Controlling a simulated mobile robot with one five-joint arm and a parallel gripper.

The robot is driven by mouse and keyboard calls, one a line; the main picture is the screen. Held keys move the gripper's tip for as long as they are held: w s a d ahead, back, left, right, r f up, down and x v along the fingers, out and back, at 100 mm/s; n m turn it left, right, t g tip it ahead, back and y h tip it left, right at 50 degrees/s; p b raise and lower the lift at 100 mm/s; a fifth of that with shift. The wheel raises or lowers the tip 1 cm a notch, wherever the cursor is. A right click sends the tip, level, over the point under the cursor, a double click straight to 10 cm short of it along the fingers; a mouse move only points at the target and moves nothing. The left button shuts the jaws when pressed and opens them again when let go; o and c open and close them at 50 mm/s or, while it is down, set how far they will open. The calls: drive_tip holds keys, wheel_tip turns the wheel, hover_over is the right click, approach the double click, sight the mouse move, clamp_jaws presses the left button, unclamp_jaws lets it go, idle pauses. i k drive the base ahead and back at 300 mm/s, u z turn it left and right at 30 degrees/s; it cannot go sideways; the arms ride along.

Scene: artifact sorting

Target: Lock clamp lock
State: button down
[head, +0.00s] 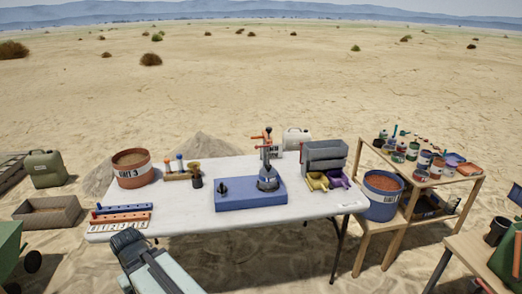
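A clamp (267,150) with a dark upright and red-orange handle parts stands at the right side of a blue base block (235,203) on the white table. A dark grey rounded piece (268,183) with a pale label sits at its foot. The lock's exact state is too small to tell. A small black knob (223,188) stands on the left of the blue block. A pale grey and dark link of my arm shows at the bottom, in front of the table's left part. No gripper fingers are visible.
The white table (190,222) also holds an orange bucket (132,181), a blue and orange rack (121,221), small tools (183,177), and a grey box (324,155) with yellow and purple scoops. A blue bucket (400,203) and wooden shelf (463,187) stand right. The table's front middle is clear.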

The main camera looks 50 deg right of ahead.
sight(256, 147)
drive_tip(key=z, duration=0.15)
drive_tip(key=i, duration=0.95)
drive_tip(key=u, duration=0.1)
